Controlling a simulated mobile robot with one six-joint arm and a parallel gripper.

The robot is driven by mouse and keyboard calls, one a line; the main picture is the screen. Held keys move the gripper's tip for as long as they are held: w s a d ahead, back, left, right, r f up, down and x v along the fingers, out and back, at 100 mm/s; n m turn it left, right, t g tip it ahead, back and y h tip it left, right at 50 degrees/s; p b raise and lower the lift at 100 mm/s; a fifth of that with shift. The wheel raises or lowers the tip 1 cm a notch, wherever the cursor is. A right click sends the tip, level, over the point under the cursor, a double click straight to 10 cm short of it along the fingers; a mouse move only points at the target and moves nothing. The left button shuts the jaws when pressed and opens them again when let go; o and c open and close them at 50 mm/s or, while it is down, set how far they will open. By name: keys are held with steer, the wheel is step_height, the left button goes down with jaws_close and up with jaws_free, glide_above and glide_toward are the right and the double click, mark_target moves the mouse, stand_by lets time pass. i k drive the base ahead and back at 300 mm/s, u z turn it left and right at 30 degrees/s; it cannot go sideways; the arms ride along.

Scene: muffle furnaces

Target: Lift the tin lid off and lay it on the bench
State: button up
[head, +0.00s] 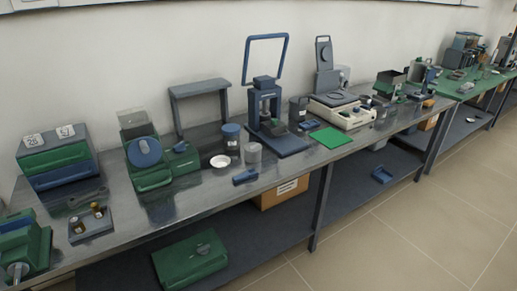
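A round container with a dark blue lid (231,130) stands upright on the bench (200,190), near the middle of the picture; it looks like the tin. The lid sits on top of its body (232,146), which seems to carry a pale label. A grey, lidless-looking cylinder (253,153) stands just to its front right. A small white dish (220,161) lies to its front left. My gripper is not in view.
A blue press (265,105) stands right of the container, and a green machine with a round blue face (147,153) stands left. A small blue block (245,177) lies near the front edge. A green mat (331,138) lies farther right. Bare bench shows left of the block.

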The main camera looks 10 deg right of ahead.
mark_target(250, 148)
steer(key=z, duration=0.2)
steer(key=k, duration=0.8)
steer(key=u, duration=1.05)
steer(key=i, duration=1)
steer(key=u, duration=0.05)
